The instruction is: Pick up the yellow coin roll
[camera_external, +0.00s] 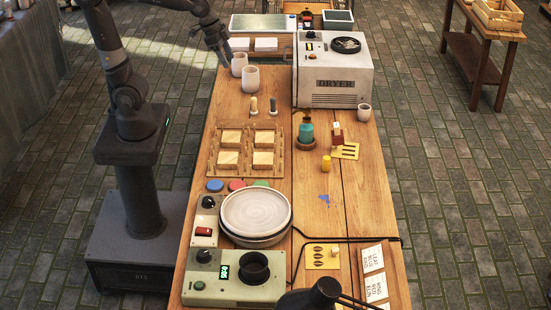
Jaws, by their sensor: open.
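A small yellow cylinder (326,163), which looks like the yellow coin roll, stands on the wooden table (355,215) right of the middle. My gripper (223,56) is at the table's far left, beside the white cups, well apart from the yellow cylinder. It is open, and I see nothing in it. Its fingertips are small and dark in this view.
The dryer (335,75) fills the back. White cups (250,77) stand near my gripper.

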